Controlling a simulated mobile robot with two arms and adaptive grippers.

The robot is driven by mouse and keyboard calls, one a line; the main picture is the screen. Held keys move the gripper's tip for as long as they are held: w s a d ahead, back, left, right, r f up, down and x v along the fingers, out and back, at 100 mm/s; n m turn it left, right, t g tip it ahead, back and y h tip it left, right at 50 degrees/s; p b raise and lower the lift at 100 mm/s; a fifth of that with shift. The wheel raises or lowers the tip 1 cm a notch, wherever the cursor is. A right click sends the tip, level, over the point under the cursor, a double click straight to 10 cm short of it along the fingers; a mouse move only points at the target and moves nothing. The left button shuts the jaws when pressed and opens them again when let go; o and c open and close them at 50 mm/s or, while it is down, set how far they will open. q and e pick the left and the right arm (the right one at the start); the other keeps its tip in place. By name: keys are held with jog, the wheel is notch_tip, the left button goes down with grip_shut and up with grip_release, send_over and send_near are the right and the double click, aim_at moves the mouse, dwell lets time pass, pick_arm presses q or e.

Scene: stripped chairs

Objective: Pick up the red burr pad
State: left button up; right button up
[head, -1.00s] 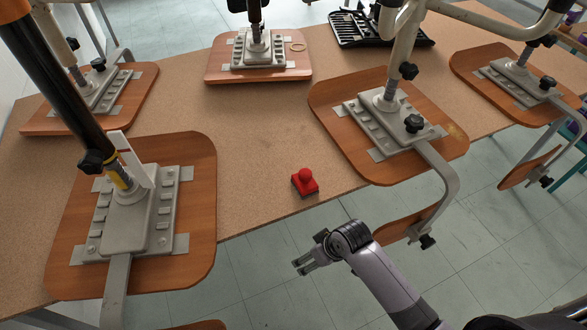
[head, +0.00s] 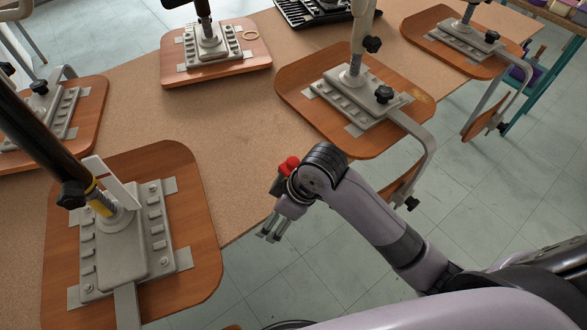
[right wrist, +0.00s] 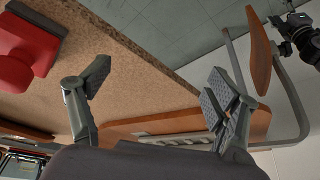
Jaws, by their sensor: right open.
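The red burr pad (head: 291,162) lies on the tan tabletop near its front edge, mostly hidden behind my right gripper in the head view. In the right wrist view, the red pad (right wrist: 24,48) shows large at the upper left, outside the jaws and cut off by the frame edge. My right gripper (head: 272,229) hangs at the table's front edge with its fingers pointing down. In the right wrist view, the right gripper (right wrist: 158,84) has its fingers wide apart with nothing between them. My left gripper is not in view.
Wooden chair seats with grey metal plates lie on the table (head: 230,130): one at front left (head: 195,285), one at right (head: 415,75), others behind. A black tool case (head: 290,14) is at the back. Bare tabletop surrounds the pad.

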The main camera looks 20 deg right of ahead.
aim_at(293, 161)
jog(key=w+r+n, duration=0.1)
jog(key=w+a+r+n, duration=0.1)
jog(key=w+r, duration=0.1)
jog(key=shift+n+g, duration=0.3)
jog(key=w+r+n, duration=0.1)
jog(key=w+d+r+n+h, duration=0.1)
jog(key=r, duration=0.1)
jog(key=shift+w+g, duration=0.3)
jog(key=shift+w, duration=0.05)
jog(key=w+d+r+n+g+h, duration=0.1)
jog(key=w+d+r+h, duration=0.15)
jog(key=d+r, duration=0.2)
jog(key=w+d+r+n+h, duration=0.1)
jog(key=w+d+r+n, duration=0.15)
jog(key=r, duration=0.35)
jog(key=shift+m+y, duration=0.25)
jog(key=shift+m, duration=0.1)
notch_tip(293, 161, down, 11)
jog(key=shift+d+f+p, duration=0.1)
jog(key=shift+f+p, duration=0.05)
jog(key=shift+p, duration=0.15)
jog(key=shift+w+f+p, duration=0.2)
jog(key=shift+f+p, duration=0.15)
jog(key=shift+f, duration=2.45)
jog(key=shift+c, duration=0.5)
jog(key=c, duration=1.1)
